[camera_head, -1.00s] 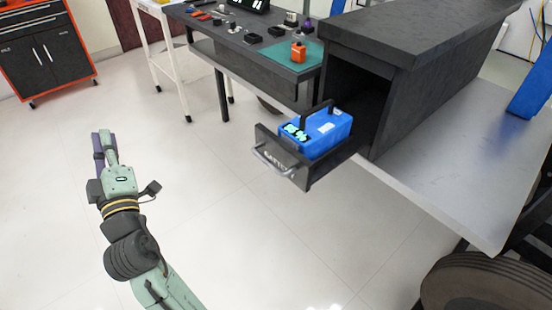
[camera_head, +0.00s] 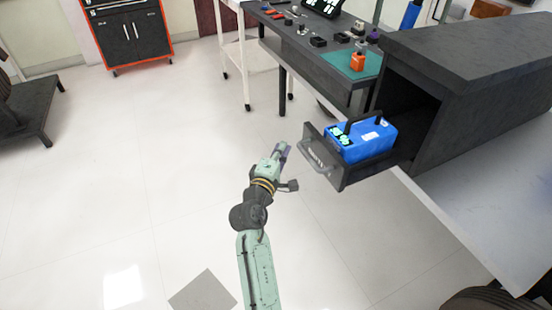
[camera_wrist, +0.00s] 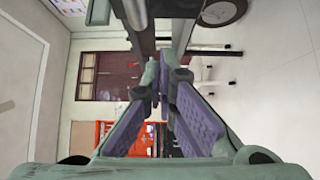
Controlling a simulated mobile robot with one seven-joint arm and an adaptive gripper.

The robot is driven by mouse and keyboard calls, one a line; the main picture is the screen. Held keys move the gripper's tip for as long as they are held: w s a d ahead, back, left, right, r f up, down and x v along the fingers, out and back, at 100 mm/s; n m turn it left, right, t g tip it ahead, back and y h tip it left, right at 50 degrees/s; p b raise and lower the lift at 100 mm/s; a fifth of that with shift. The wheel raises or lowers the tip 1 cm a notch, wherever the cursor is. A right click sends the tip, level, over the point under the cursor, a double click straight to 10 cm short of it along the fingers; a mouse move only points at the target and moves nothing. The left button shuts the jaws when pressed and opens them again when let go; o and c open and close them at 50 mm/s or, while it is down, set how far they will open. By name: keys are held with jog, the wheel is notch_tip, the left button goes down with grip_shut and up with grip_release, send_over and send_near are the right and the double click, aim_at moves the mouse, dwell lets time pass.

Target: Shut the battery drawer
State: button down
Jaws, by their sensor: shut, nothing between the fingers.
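The battery drawer (camera_head: 345,172) is pulled out of a dark grey housing (camera_head: 465,120) and stands open. Its front panel carries a grey bar handle (camera_head: 315,158) and white lettering. A blue battery (camera_head: 366,140) with a dark carry handle and green-lit markings sits in the drawer. My gripper (camera_head: 281,148) is shut and empty, just left of the drawer front and apart from the handle in the head view. In the wrist view the purple-padded fingers (camera_wrist: 160,98) are together, with a dark bar-like shape beyond them at the top; I cannot tell for sure what it is.
A workbench (camera_head: 300,40) with small tools, a green mat (camera_head: 352,66) and an orange item stands behind the drawer. A white-legged cart (camera_head: 243,60) is left of it. A grey platform (camera_head: 470,215) lies right.

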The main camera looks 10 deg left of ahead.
jog(key=shift+w+d+p, duration=0.6)
jog(key=shift+w+d, duration=0.85)
jog(key=shift+d, duration=0.25)
jog(key=shift+w, duration=0.1)
